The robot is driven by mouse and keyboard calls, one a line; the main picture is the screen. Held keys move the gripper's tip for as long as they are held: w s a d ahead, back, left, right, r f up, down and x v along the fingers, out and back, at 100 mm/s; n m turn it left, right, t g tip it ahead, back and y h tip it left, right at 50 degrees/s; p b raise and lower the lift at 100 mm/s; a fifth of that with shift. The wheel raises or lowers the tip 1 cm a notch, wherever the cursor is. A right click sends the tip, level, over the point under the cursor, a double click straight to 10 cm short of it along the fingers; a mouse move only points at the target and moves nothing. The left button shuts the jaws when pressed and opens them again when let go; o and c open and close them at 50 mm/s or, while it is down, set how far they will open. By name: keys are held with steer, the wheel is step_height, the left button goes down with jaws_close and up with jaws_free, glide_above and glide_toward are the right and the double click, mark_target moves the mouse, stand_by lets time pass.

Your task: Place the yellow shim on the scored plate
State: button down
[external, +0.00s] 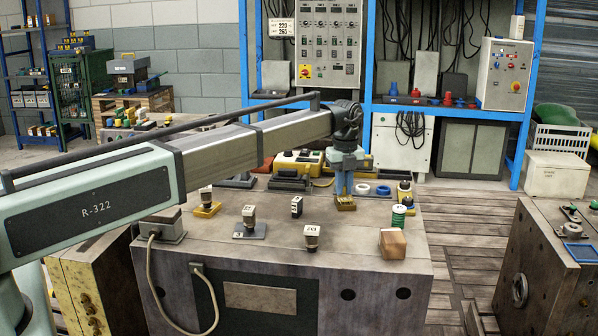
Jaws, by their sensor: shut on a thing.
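My gripper (344,192) points straight down over the back right part of the bench top. It is shut on a small yellow-brown piece at its fingertips, which looks like the yellow shim (345,204). I cannot tell whether the piece touches the bench. A flat grey plate (260,234) lies left of the gripper and nearer the front, with a labelled block (249,214) on it. Its surface is too small to show scoring, so I cannot tell if it is the scored plate. A yellow plate (205,212) under another labelled block is farther left.
A green spool (398,218), a wooden block (392,244) and a dark bottle (404,190) stand at the right. Blue and white rings (382,190) lie behind. A dark labelled block (296,207) and a labelled block (312,236) stand mid-bench. The front right top is partly clear.

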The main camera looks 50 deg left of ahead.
steer(key=shift+f, duration=0.1)
steer(key=c, duration=1.1)
jaws_free()
step_height(320, 180, up, 12)
